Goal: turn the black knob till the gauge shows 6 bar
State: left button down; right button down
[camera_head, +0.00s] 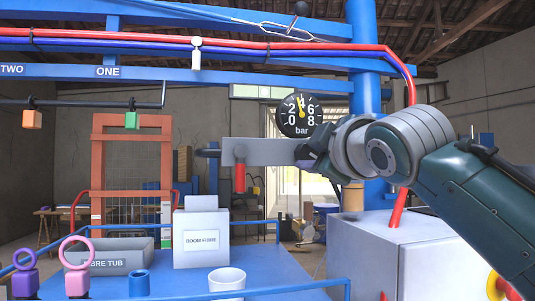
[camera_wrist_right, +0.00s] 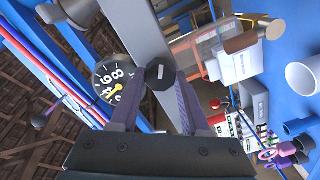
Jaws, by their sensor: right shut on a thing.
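The round black gauge (camera_head: 298,116) has a yellow needle pointing close to 4, near the top of its dial. The gauge also shows in the wrist view (camera_wrist_right: 118,82), turned on its side. The black knob (camera_wrist_right: 160,74), with a small white mark, sits between the fingertips of my right gripper (camera_wrist_right: 162,88). In the head view my right gripper (camera_head: 311,150) is at the right end of the grey plate, just below the gauge, and hides the knob. It is shut on the knob. My left gripper is not in view.
A red handle (camera_head: 239,175) hangs on the grey plate (camera_head: 265,151) left of my gripper. Below are a white box labelled BOOM FMRE (camera_head: 201,240), a grey tub (camera_head: 110,256) and a white cup (camera_head: 227,280). Red and blue pipes run above.

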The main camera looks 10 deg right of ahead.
jog(key=m, duration=0.4)
jog(key=shift+m, duration=0.3)
jog(key=m, duration=0.4)
jog(key=shift+m, duration=0.4)
jog(key=shift+c, duration=1.9)
grip_release()
jog(key=shift+s, duration=0.1)
